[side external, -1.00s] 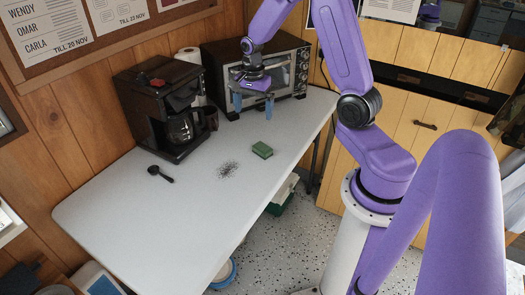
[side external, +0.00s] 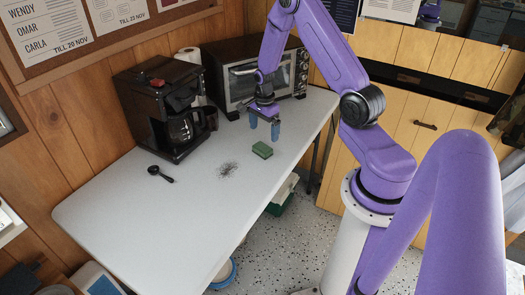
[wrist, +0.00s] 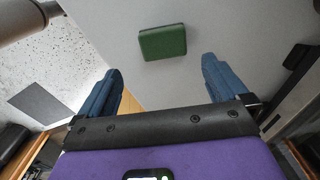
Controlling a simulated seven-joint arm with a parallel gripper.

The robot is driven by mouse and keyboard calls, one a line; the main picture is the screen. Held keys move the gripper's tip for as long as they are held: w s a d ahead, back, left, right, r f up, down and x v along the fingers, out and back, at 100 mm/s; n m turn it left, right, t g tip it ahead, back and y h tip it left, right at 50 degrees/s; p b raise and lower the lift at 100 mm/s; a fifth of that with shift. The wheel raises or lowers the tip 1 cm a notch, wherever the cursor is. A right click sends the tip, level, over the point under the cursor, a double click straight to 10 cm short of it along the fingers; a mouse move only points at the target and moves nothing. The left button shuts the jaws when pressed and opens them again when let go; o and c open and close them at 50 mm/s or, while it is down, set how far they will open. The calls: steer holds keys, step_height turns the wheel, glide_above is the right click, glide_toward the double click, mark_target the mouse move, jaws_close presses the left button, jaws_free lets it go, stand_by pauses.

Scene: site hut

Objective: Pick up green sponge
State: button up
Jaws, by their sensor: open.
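The green sponge (side external: 262,150) lies flat on the white table (side external: 140,225), towards its right edge. It also shows in the wrist view (wrist: 162,42), upper middle, beyond the fingertips and between their lines. My gripper (side external: 264,130) is above the table, just behind the sponge in the side view, with its blue fingers pointing down. In the wrist view my gripper (wrist: 160,80) has its two blue fingers wide apart with nothing between them. It is open and not touching the sponge.
A toaster oven (side external: 235,85) stands behind my gripper. A coffee maker (side external: 165,110) stands at the back left. A black scoop (side external: 160,173) and a patch of dark grounds (side external: 228,170) lie left of the sponge. The table's front left is clear.

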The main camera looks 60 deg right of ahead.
mark_target(263, 147)
steer(key=shift+w+f, duration=0.15)
steer(key=shift+f, duration=1.85)
steer(key=shift+w+f, duration=0.15)
steer(key=shift+f, duration=1.85)
steer(key=shift+c, duration=0.3)
steer(key=c, duration=0.9)
